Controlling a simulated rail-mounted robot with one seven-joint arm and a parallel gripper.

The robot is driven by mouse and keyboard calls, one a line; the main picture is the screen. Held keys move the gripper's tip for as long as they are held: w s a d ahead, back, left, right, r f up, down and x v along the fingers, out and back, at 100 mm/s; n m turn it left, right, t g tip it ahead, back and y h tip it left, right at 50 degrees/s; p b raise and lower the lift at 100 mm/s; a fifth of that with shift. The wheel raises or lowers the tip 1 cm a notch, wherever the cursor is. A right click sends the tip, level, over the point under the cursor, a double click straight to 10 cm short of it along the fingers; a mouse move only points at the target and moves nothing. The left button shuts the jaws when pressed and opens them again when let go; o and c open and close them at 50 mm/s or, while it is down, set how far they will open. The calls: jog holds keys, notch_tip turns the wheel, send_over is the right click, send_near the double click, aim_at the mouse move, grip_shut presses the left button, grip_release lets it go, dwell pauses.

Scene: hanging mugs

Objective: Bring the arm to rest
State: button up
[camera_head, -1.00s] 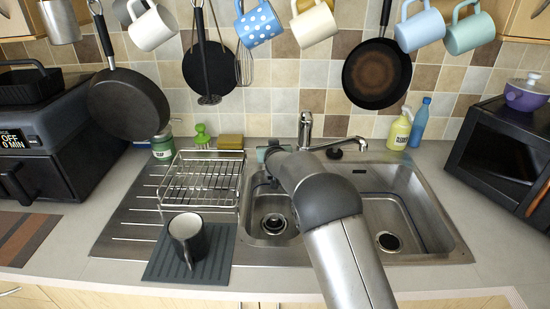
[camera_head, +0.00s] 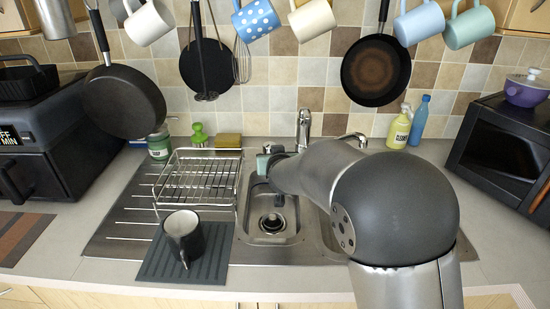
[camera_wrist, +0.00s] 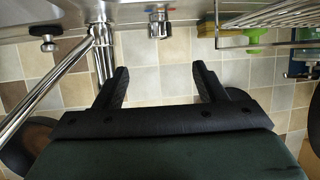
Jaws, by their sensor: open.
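My gripper (camera_wrist: 161,80) is open in the wrist view, its two dark fingers well apart with only wall tiles behind the gap. In the head view my gripper (camera_head: 264,166) is above the left sink bowl, right of the dish rack; its fingers are hard to make out there. My grey arm reaches in from the lower right and hides much of the right sink bowl. A dark mug with a pale inside (camera_head: 183,236) stands upright on the grey ribbed mat (camera_head: 216,258), apart from my gripper.
A wire dish rack (camera_head: 199,180) stands on the drainer. The tap (camera_head: 304,128) is behind my gripper and also shows in the wrist view (camera_wrist: 99,40). Several mugs, including a blue dotted one (camera_head: 256,20), and pans (camera_head: 376,70) hang above. A microwave (camera_head: 505,140) stands right.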

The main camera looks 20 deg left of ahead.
jog(key=s+d+m+g+h, duration=0.1)
jog(key=s+d+g+h, duration=0.2)
jog(key=d, duration=1)
jog(key=s+d+f+g, duration=0.1)
jog(key=s+d, duration=0.5)
jog(key=s+d+m+g, duration=0.1)
jog(key=s+d+g, duration=0.1)
jog(key=s+d, duration=0.4)
jog(key=s+d+f+m+g+h, duration=0.1)
jog(key=s+d+g, duration=0.1)
jog(key=s+d, duration=0.4)
jog(key=shift+s+f+p, duration=0.35)
jog(key=shift+s+p, duration=0.05)
jog(key=shift+s, duration=0.05)
jog(key=s+d+f+m+g+h, duration=0.1)
jog(key=s+d, duration=0.6)
jog(key=s, duration=0.7)
jog(key=f+m+g, duration=0.1)
jog(key=g, duration=0.1)
jog(key=shift+d+g+h, duration=0.15)
jog(key=shift+g+h, duration=0.15)
jog(key=shift+h, duration=0.1)
jog(key=shift+w, duration=0.1)
